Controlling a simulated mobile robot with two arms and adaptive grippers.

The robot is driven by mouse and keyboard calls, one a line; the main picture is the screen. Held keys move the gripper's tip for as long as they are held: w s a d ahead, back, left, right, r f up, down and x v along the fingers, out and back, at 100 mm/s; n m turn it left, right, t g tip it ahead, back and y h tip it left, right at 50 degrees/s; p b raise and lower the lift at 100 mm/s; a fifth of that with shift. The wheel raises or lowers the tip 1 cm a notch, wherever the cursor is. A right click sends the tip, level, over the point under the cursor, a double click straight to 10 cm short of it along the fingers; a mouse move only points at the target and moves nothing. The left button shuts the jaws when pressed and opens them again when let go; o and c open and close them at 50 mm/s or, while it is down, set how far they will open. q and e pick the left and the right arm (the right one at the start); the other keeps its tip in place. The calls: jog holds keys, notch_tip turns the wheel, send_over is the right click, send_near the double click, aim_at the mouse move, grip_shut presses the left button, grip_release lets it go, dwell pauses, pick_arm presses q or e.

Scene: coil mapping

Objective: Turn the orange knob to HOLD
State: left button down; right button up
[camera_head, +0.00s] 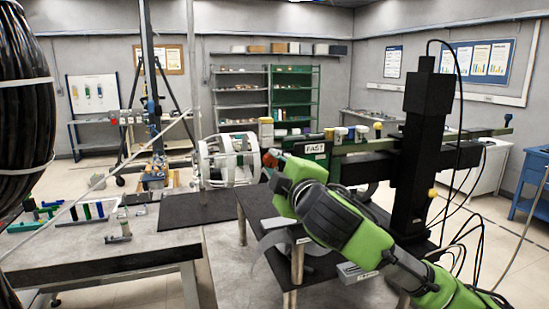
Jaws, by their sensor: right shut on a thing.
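My right arm reaches in from the lower right. My right gripper (274,163) is at the left end of the dark bench-mounted rig and is shut on the orange knob (268,158). Only a small orange-red part of the knob shows past the fingers, so its pointing direction cannot be told. A white sign reading FAST (315,148) stands just right of the gripper. I see no readable HOLD marking. My left gripper is not in view.
A black column (422,140) with cables stands right of my arm. A white cage-like drum (228,160) is behind the gripper. A grey table (110,249) with small coloured parts is at left. A large black coil (22,110) fills the left edge.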

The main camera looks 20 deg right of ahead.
jog(key=n+p, duration=0.2)
jog(key=n, duration=0.1)
jog(key=shift+r+n, duration=0.1)
jog(key=shift+n, duration=0.3)
jog(key=n+p, duration=0.1)
jog(key=n, duration=0.1)
jog(key=shift+n, duration=0.4)
jog(key=n, duration=0.2)
jog(key=shift+n, duration=2.1)
jog(key=shift+f, duration=0.2)
jog(key=o, duration=0.8)
jog(key=shift+o, duration=0.2)
jog(key=shift+s, duration=0.15)
jog(key=s, duration=1.1)
jog(key=shift+s+d, duration=0.2)
jog(key=shift+s, duration=0.15)
